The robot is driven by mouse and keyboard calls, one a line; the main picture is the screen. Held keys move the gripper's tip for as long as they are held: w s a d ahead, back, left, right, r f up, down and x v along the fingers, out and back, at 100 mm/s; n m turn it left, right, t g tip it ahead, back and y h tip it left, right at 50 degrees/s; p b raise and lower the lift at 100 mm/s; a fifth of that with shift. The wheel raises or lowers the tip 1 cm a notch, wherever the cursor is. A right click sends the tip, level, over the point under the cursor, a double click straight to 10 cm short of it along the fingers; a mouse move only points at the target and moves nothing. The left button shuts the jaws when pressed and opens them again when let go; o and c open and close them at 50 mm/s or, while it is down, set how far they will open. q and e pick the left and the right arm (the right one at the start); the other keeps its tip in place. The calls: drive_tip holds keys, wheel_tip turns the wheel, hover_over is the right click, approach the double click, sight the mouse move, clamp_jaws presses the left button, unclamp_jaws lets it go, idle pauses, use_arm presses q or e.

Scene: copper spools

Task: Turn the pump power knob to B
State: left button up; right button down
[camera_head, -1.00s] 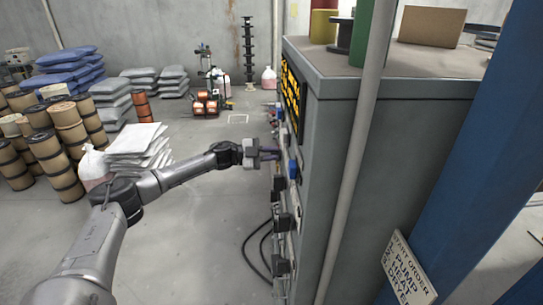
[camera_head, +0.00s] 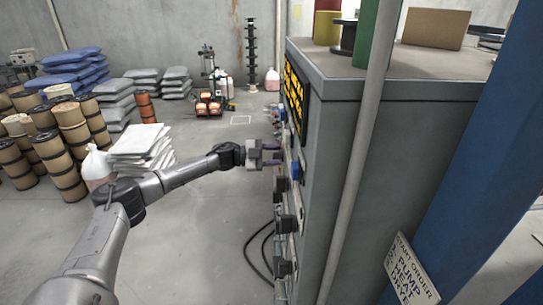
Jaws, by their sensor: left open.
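A tall grey cabinet (camera_head: 335,130) stands right of centre, and I see its control face at a steep slant. Yellow lettering (camera_head: 294,98) is on the dark upper part of that face. Several small knobs and dark switch boxes (camera_head: 286,222) stick out below it, with a blue part (camera_head: 296,170) among them. I cannot tell which is the pump power knob or where it points. My left gripper (camera_head: 272,154) is at the face, its two fingers open and pointing at the panel. I cannot tell whether they touch a knob. My right gripper is not in view.
A pale pipe (camera_head: 352,175) runs up the cabinet's near side. Black cables (camera_head: 262,250) loop below the panel. Spools (camera_head: 60,165) and sacks stand left. The middle floor is clear.

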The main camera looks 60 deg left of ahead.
use_arm(q)
drive_tip(key=shift+s, duration=0.1)
drive_tip(key=b+v, duration=0.1)
drive_tip(key=v, duration=1.2)
drive_tip(key=shift+s, duration=0.25)
drive_tip(key=shift+a, duration=0.15)
idle(0.5)
